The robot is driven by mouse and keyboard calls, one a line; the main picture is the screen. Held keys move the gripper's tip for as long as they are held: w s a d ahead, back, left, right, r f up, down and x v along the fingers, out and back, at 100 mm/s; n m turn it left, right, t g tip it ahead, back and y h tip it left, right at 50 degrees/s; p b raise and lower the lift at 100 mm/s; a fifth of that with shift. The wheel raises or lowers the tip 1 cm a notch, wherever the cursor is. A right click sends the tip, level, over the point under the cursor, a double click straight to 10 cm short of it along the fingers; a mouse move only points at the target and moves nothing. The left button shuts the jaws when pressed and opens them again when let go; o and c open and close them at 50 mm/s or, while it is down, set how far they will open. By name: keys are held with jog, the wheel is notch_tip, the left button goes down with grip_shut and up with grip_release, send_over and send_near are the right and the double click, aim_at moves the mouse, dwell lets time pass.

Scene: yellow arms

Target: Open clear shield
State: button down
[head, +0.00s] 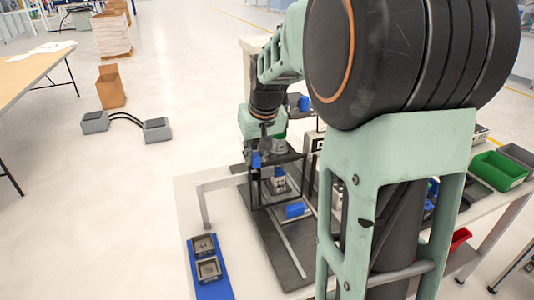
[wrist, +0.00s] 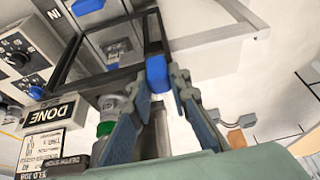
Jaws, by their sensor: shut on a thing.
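The clear shield is a see-through panel in a dark frame (wrist: 104,77). In the wrist view it fills the upper left, tilted in the picture. A blue handle (wrist: 157,73) sits at the frame's near corner. My gripper (wrist: 161,80) has its two fingers on either side of this handle and is shut on it. In the head view my gripper (head: 264,149) is over the dark station on the white table, and the blue handle (head: 256,160) shows just below it. My arm hides part of the station there. The shield's exact angle is hard to tell.
A control box with dials (wrist: 17,48) and a DONE sign (wrist: 50,114) stand left in the wrist view. A blue tray (head: 212,287) with metal parts lies on the white table's front left. Green (head: 497,171) and red bins are at right.

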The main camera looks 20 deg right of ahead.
jog(key=a+b, duration=0.1)
jog(key=a, duration=1.2)
jog(key=shift+a, duration=0.15)
jog(key=c, duration=1.8)
grip_release()
jog(key=shift+r, duration=0.1)
jog(key=v, duration=1.2)
